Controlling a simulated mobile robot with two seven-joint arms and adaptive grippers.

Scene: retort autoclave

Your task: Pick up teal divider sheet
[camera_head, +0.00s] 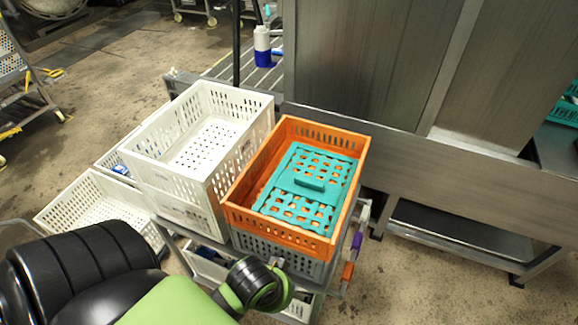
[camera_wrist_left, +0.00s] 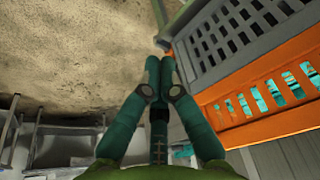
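The teal divider sheet (camera_head: 302,190) lies flat inside the orange crate (camera_head: 233,214) in the head view. It is perforated, with a raised handle (camera_head: 309,184) in its middle. In the left wrist view, teal shows through the slots of the orange crate (camera_wrist_left: 290,125). My left gripper (camera_wrist_left: 160,63) points past the crate's side there, with its fingertips together and nothing visible between them. In the head view my left arm's wrist is low in front of the crate, apart from the sheet; its fingers cannot be made out. My right gripper is not in view.
The orange crate sits on a grey crate (camera_head: 268,250) on a cart. A tall white crate (camera_head: 212,180) stands close on its left, with another white crate (camera_head: 85,208) farther left. A metal machine (camera_head: 450,160) stands behind and right. Space above the sheet is clear.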

